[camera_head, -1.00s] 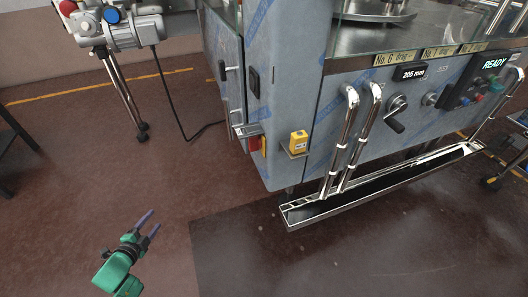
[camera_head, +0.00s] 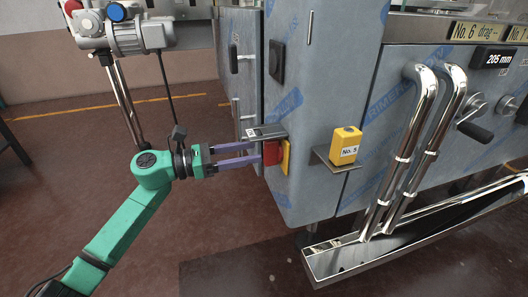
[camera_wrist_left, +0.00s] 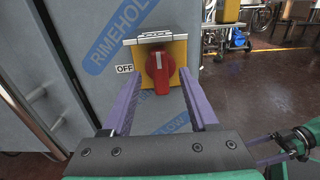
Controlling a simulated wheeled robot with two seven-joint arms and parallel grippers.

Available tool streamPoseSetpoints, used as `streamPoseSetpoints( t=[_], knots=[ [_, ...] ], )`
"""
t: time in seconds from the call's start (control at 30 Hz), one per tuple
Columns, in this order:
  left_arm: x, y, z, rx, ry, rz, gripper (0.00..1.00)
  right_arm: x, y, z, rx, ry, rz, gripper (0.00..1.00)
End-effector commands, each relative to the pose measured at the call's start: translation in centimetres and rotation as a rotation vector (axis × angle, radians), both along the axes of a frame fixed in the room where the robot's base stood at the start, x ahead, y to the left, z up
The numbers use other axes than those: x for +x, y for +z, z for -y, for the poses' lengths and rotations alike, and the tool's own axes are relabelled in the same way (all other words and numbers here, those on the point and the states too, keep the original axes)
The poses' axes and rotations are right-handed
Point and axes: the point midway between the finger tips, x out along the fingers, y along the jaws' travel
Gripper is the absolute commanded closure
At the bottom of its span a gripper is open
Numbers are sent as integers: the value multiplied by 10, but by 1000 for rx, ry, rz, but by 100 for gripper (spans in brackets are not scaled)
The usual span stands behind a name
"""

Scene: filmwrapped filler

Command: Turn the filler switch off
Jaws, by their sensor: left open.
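The filler switch is a red rotary knob (camera_wrist_left: 158,72) on a yellow plate (camera_wrist_left: 178,50), fixed to the grey cabinet side. Its handle stands about upright in the left wrist view, and an OFF label (camera_wrist_left: 124,69) sits left of it. In the head view the red knob (camera_head: 272,152) shows partly, under a small metal ledge (camera_head: 265,132). My left gripper (camera_head: 259,153) is open, its purple fingers pointing at the knob. In the wrist view its fingers (camera_wrist_left: 160,78) lie on either side of the knob. I cannot tell whether they touch it.
A yellow No. 5 box (camera_head: 345,146) sits on a bracket right of the switch. Shiny bent pipes (camera_head: 408,150) rise from a metal trough (camera_head: 400,245) at right. A motor unit (camera_head: 128,38) on a stand is at upper left. The floor at left is open.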

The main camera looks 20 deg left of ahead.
Motion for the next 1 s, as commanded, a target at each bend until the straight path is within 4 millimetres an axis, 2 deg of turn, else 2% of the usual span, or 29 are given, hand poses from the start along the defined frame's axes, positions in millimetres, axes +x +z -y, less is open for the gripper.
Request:
streamPoseSetpoints(
  t=[0.1, 0.2, 0.5, 0.57, 0.6, 0.67, 1.0],
  knots=[
    [14, 1, 22, -2, -1, 2, 40, 0, -1, 0, 0, 0, 1, 0],
    [21, 0, 32, -1, 0, 0, 40, 0, -1, 0, 1, -1, 2, 0],
    [23, 0, 37, -2, 0, -3, 40, 0, -1, 0, 1, -1, 3, 0],
    [23, 0, 37, -2, 1, -3, 63, 0, -1, 0, 1, -1, 3, 0],
    [23, 0, 37, -2, 1, -3, 78, 0, -1, 0, 1, -1, 3, 0],
    [23, 0, 36, -2, 0, -3, 100, 0, -1, 0, 1, -1, 3, 0],
    [23, 0, 36, -12, 0, -21, 100, 0, 0, 0, -1, 0, -2, 0]
  ],
)
